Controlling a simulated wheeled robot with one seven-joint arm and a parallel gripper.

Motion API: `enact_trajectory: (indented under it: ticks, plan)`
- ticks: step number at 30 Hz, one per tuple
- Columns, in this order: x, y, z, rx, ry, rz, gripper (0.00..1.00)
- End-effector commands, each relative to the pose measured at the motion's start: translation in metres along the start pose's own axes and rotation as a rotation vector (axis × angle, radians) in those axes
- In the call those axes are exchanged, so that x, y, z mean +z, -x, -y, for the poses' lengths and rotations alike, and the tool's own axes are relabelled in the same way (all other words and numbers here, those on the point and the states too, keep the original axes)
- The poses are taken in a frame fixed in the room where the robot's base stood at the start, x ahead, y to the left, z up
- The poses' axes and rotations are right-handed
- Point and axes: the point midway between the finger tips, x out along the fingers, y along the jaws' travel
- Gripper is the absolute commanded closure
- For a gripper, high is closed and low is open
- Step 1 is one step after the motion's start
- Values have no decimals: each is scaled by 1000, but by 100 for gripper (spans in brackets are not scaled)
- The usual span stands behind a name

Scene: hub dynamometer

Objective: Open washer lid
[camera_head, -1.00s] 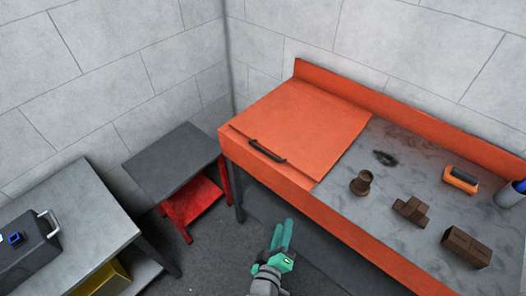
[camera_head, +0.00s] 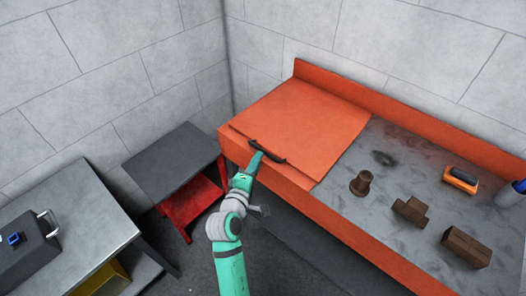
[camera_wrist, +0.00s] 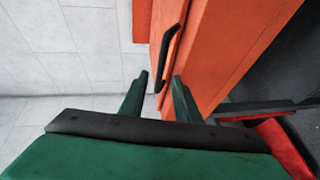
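The orange washer lid (camera_head: 310,115) lies closed over the left part of the orange washer. Its black bar handle (camera_head: 268,152) is near the lid's front edge, and the handle also shows in the wrist view (camera_wrist: 169,56). My gripper (camera_head: 257,158) is at the handle's left part. In the wrist view my green fingers (camera_wrist: 158,88) are apart, with the near end of the handle between or just beyond their tips. I cannot tell whether either finger touches the handle.
Brown metal parts (camera_head: 410,210), an orange-and-black item (camera_head: 461,179) and a cup (camera_head: 511,193) are on the washer's grey tray (camera_head: 390,185). A red cart with a grey top (camera_head: 170,160) stands left of the washer. A bench (camera_head: 85,215) with a dark case is at far left.

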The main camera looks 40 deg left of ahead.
Motion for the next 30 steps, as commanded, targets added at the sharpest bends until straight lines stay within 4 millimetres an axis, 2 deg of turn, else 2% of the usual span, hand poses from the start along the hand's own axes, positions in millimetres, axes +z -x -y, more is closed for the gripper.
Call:
enact_trajectory:
  ticks: [6, 12, 24, 25, 28, 30]
  plan:
    - [0, -40, -1, 1, -3, 1, 71]
    - [1, -62, 0, 1, -1, 1, 71]
    - [1, -69, 0, 1, -2, 0, 71]
    - [2, -69, 0, 1, -2, 1, 73]
    - [3, -69, 0, 1, -3, 3, 97]
    - [4, -69, 0, 1, -3, 4, 100]
